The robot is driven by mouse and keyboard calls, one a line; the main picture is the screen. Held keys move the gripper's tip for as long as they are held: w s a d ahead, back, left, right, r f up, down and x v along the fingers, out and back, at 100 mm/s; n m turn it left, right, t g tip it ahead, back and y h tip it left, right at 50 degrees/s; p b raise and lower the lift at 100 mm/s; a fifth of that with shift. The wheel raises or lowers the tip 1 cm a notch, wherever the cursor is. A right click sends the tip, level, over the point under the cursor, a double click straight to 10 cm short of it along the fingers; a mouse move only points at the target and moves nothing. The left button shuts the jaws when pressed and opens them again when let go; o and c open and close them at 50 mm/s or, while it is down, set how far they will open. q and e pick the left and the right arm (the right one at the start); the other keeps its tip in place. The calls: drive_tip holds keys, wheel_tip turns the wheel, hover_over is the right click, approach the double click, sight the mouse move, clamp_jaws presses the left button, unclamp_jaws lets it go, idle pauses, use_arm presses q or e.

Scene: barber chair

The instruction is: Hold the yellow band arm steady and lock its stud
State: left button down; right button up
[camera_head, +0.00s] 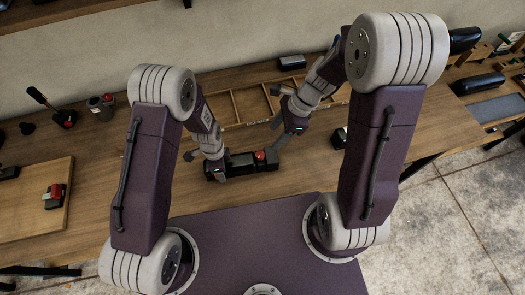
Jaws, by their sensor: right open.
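A dark block-like fixture (243,166) lies on the wooden bench in front of me, with a red round knob (260,156) on its right part. I cannot make out a yellow band or a stud at this size. My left gripper (210,168) points down at the left end of the fixture and partly covers it. Whether its fingers touch or hold anything is unclear. My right gripper (277,122) is open and empty, above and right of the red knob, apart from the fixture.
A shallow wooden divided tray (237,106) lies behind the fixture. A wooden board (30,212) with a red and dark part (54,195) is at the left. A dark cup (101,107) stands at the back left. A small dark box (292,62) sits at the back.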

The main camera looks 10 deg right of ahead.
sight(261, 154)
drive_tip(key=x, duration=1.2)
